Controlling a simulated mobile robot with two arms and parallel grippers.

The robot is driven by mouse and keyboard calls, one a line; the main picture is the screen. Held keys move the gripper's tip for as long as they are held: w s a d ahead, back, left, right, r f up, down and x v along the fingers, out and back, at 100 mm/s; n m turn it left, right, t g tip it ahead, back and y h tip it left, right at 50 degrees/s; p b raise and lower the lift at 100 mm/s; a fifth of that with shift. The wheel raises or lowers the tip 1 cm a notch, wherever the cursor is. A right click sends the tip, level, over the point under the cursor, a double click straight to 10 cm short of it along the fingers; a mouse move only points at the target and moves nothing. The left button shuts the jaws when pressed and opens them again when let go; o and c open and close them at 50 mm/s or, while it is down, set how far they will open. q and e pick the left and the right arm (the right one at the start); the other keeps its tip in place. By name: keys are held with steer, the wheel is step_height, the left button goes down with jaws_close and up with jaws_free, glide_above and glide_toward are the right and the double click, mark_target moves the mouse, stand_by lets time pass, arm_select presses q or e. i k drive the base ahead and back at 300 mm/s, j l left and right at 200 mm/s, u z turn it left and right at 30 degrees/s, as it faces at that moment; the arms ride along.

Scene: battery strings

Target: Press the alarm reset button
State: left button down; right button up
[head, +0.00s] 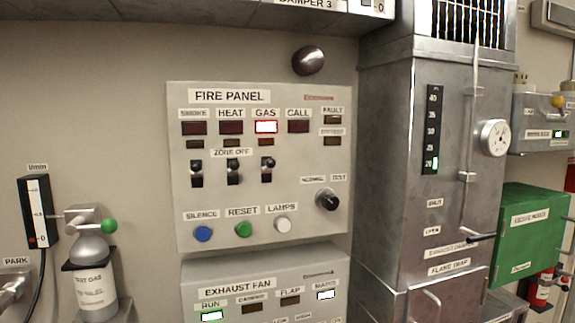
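The fire panel (310,175) is a pale box on the wall in the middle of the head view. Its green RESET button (243,229) sits in the bottom row, between the blue SILENCE button (203,234) and the white LAMPS button (282,224). The GAS lamp (266,127) is lit bright red and white. The SMOKE, HEAT and CALL lamps are dark red. Three zone switches (233,172) and a black NORMAL/TEST knob (327,200) sit above the buttons. Neither of my grippers shows in the head view.
Below is the exhaust fan panel (240,273) with RUN lit green. A test gas bottle (97,285) with a green knob stands at left. A metal cabinet (390,200) rises close at right, with a green box (530,235) beyond. A dark dome (308,61) sits above the panel.

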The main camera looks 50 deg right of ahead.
mark_target(244, 230)
steer(key=z, duration=1.55)
